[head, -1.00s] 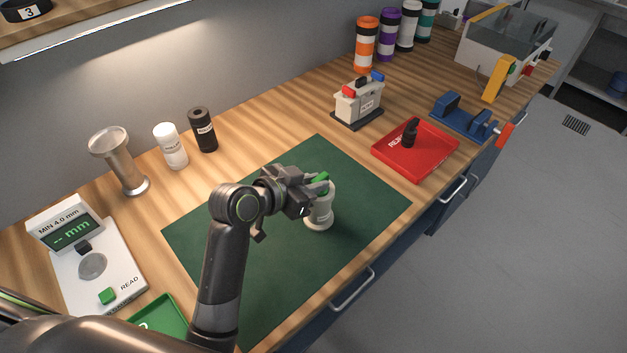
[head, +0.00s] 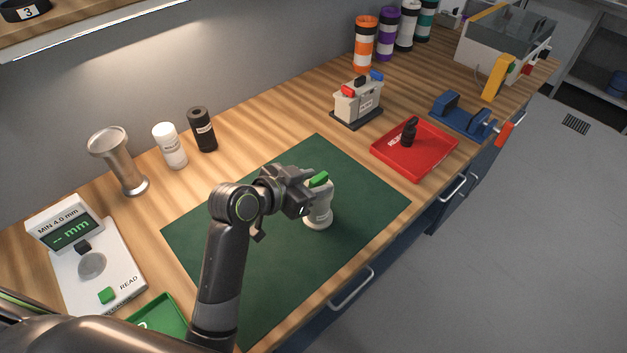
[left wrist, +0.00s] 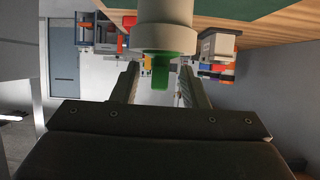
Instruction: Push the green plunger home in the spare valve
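The spare valve (head: 318,211) is a pale upright cylinder standing on the green mat (head: 365,205). Its green plunger (head: 319,179) shows as a block at its top. My left gripper (head: 308,190) is level with the top of the valve, just left of it. In the left wrist view the pale valve body (left wrist: 166,14) comes in from the top edge, with the green plunger (left wrist: 161,72) pointing down between the two spread fingers (left wrist: 158,82). The gripper is open, with a gap beside the plunger. How deep the plunger sits is unclear. My right gripper is not in view.
A red tray (head: 437,157) with a black item (head: 410,132) stands to the right. Behind the mat is a small grey unit (head: 357,102). A gauge (head: 120,268) and green tray (head: 174,311) are at left.

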